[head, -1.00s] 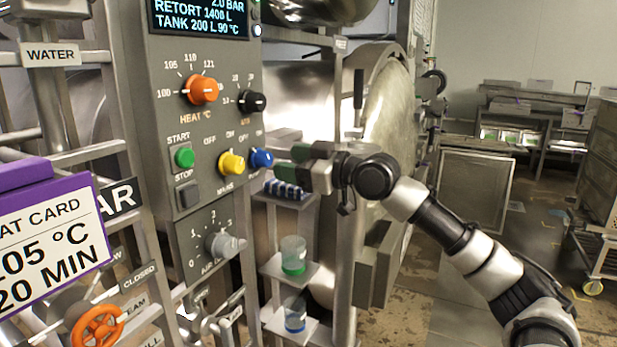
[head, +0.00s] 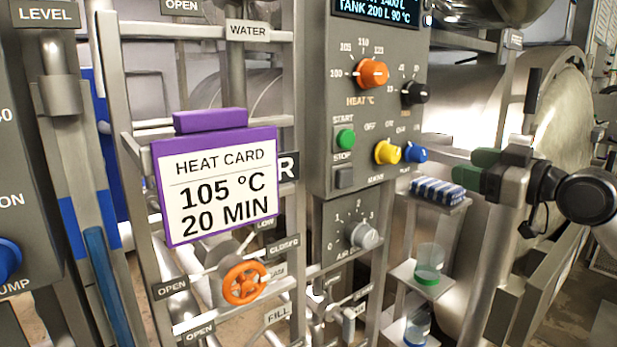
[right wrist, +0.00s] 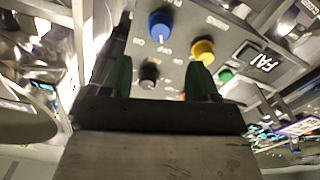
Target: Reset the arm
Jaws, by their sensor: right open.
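My right gripper (head: 448,168) is in the right part of the head view, with dark green fingers pointing left toward the control panel (head: 378,110). It is open and holds nothing. In the right wrist view the green fingers (right wrist: 160,78) stand apart, with panel knobs showing beyond them. The blue knob (head: 415,153) is the panel part closest to the fingertips in the head view, with a gap between. The yellow knob (head: 388,152) is left of it. My left gripper is in neither view.
A rack with blue-and-white striped items (head: 437,190) and small cups (head: 429,262) stands just below the gripper. The round retort door (head: 560,105) is behind it. A purple-framed heat card (head: 217,185) and orange valve wheel (head: 245,283) are at left.

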